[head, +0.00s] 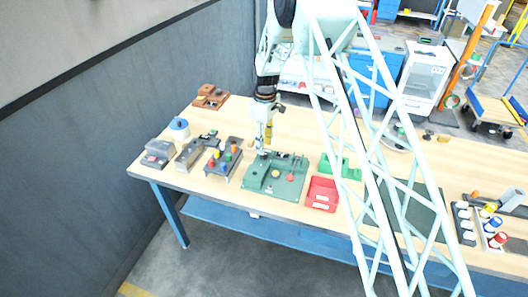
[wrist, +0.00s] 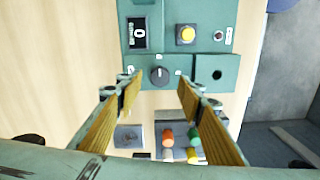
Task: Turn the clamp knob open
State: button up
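A round dark knob (wrist: 160,75) with a pale pointer mark sits on a green panel (wrist: 192,62) in the wrist view. The panel belongs to the green machine base (head: 252,180) on the table in the head view, where I cannot pick out the knob for certain. My gripper (wrist: 158,90) is open and empty. Its two yellow-brown fingers are spread wide, one on each side of the knob and apart from it. In the head view my gripper (head: 264,145) points down at the back of the green base.
Beside the knob are a display (wrist: 139,33) reading 0, a yellow button (wrist: 186,34) and a dark hole (wrist: 217,74). A red tray (head: 322,194) stands right of the base. A grey block with coloured knobs (head: 224,158) stands left.

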jog(key=shift+f+p, duration=0.4)
jog(key=shift+f, duration=1.9)
jog(key=c, duration=0.9)
jog(key=shift+o, duration=0.2)
